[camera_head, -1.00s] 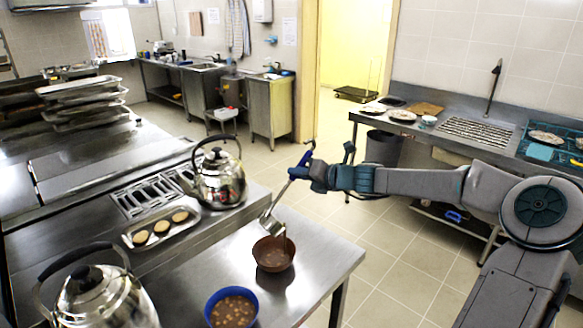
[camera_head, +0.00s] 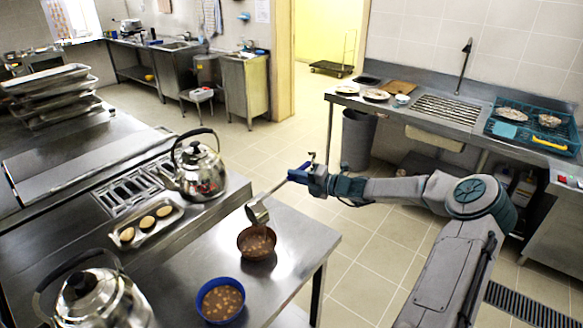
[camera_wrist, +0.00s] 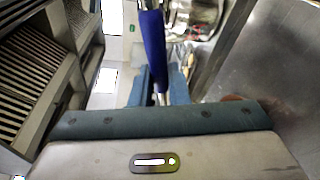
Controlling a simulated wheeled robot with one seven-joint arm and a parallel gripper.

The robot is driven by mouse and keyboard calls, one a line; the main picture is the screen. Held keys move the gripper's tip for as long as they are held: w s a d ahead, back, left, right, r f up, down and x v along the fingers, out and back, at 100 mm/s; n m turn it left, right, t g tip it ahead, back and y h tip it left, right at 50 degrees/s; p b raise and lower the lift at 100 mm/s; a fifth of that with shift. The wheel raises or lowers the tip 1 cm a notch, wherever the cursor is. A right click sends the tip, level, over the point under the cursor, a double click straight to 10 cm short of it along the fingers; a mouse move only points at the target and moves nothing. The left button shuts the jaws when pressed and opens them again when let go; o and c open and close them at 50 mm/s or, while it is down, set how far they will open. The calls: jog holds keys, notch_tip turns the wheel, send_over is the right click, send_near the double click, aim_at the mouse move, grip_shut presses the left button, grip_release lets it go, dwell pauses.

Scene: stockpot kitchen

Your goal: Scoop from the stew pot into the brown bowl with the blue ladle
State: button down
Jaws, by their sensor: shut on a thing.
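My gripper (camera_head: 308,178) is shut on the blue handle of the ladle (camera_head: 257,212). The handle also shows between my fingers in the wrist view (camera_wrist: 152,50). The ladle's metal cup hangs tilted just above the far rim of the brown bowl (camera_head: 241,250). The brown bowl stands on the steel table, and brown stew with lighter pieces shows in it. The blue stew pot (camera_head: 204,308) stands nearer me on the same table, with chunky stew inside. What the ladle's cup holds cannot be told.
A shiny kettle (camera_head: 198,180) and a tray with several brown patties (camera_head: 148,222) stand left of the brown bowl. Another kettle (camera_head: 100,300) is at the front left. The steel table's (camera_head: 300,240) right part is clear. A sink counter (camera_head: 425,125) stands at the back right.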

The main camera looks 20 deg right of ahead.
jog(key=w+d+f+m+t+y, duration=0.1)
jog(key=d+f+m, duration=0.2)
jog(key=f, duration=0.3)
jog(key=shift+w+d+m, duration=0.15)
jog(key=shift+w+m, duration=0.1)
jog(key=shift+m, duration=0.45)
jog(key=shift+s, duration=0.1)
dwell(1.0)
jog(key=shift+y, duration=0.3)
jog(key=shift+d+f+m+t, duration=0.15)
jog(key=shift+f+m+t, duration=0.55)
jog(key=shift+f+m, duration=1.2)
jog(key=shift+d+f+m+t, duration=0.15)
jog(key=shift+f+m+t, duration=0.85)
jog(key=shift+f, duration=1.45)
jog(key=shift+m+g, duration=0.3)
jog(key=shift+r, duration=0.1)
